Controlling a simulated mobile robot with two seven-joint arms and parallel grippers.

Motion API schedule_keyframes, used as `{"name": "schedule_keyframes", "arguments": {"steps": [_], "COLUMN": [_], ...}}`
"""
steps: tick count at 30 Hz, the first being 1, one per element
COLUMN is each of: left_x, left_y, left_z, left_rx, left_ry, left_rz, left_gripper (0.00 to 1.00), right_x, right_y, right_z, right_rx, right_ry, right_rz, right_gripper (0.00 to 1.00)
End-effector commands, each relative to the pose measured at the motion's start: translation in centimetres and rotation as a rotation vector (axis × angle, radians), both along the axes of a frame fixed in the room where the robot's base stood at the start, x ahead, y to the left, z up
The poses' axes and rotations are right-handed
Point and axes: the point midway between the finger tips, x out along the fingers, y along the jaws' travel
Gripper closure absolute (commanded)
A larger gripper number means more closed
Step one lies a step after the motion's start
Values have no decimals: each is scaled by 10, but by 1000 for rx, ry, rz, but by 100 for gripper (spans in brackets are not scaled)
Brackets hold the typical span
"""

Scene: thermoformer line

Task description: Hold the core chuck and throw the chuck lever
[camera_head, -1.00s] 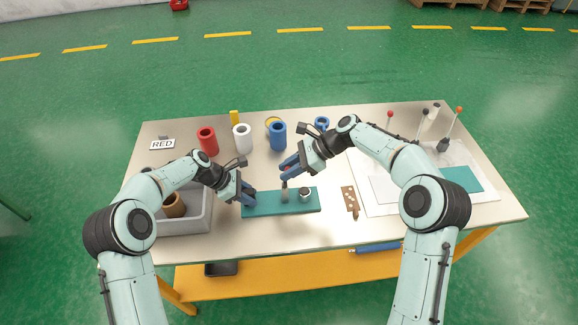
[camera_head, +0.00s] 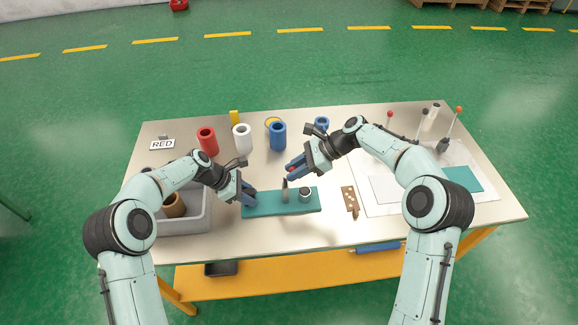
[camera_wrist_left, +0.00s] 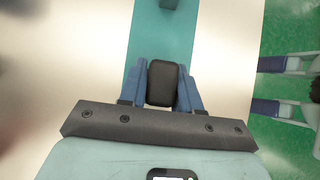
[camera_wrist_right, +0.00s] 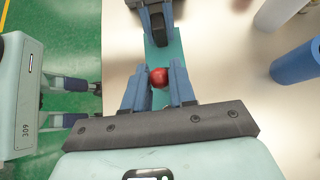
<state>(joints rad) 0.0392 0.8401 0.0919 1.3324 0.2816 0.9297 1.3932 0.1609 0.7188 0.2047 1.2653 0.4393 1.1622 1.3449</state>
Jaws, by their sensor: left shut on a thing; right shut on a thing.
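The core chuck sits on a long teal base plate (camera_head: 265,207), with a grey upright post (camera_head: 285,192) and a silver cylinder (camera_head: 305,195) on it. My left gripper (camera_head: 250,198) is at the plate's left end, shut on a dark block (camera_wrist_left: 163,83) seen between its fingers in the left wrist view. My right gripper (camera_head: 291,172) is above the plate near the post. In the right wrist view it is shut on a round red knob (camera_wrist_right: 158,77), the chuck lever's knob. The lever's shaft is mostly hidden there.
Red (camera_head: 207,141), white (camera_head: 242,138) and blue (camera_head: 278,136) cores stand behind the plate. A grey bin (camera_head: 198,222) with a brown core is at left. A perforated tan plate (camera_head: 349,199) lies right of the base. Upright levers with coloured knobs stand at far right.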

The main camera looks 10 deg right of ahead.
Motion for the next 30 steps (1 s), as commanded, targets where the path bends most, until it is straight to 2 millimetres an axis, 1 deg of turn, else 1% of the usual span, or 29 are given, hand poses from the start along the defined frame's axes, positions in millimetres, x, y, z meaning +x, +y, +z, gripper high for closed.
{"name": "schedule_keyframes", "arguments": {"steps": [1, 5, 13, 24, 30], "left_x": [1, 1, 1, 1, 1], "left_y": [4, 4, 5, 4, 4], "left_z": [-1, -1, -1, -1, -1], "left_rx": [6, 7, 7, 6, 6], "left_ry": [-1, -1, -1, -1, -2], "left_rz": [5, 5, 5, 5, 4], "left_gripper": [100, 100, 100, 100, 100], "right_x": [1, 1, 0, 0, 0], "right_y": [-4, -6, -18, -19, -25], "right_z": [-2, -5, -13, -15, -22], "right_rx": [-7, -8, -8, -8, -7], "right_ry": [1, 1, 3, 4, 5], "right_rz": [-6, -6, -5, -3, -4], "right_gripper": [100, 100, 100, 100, 100]}}
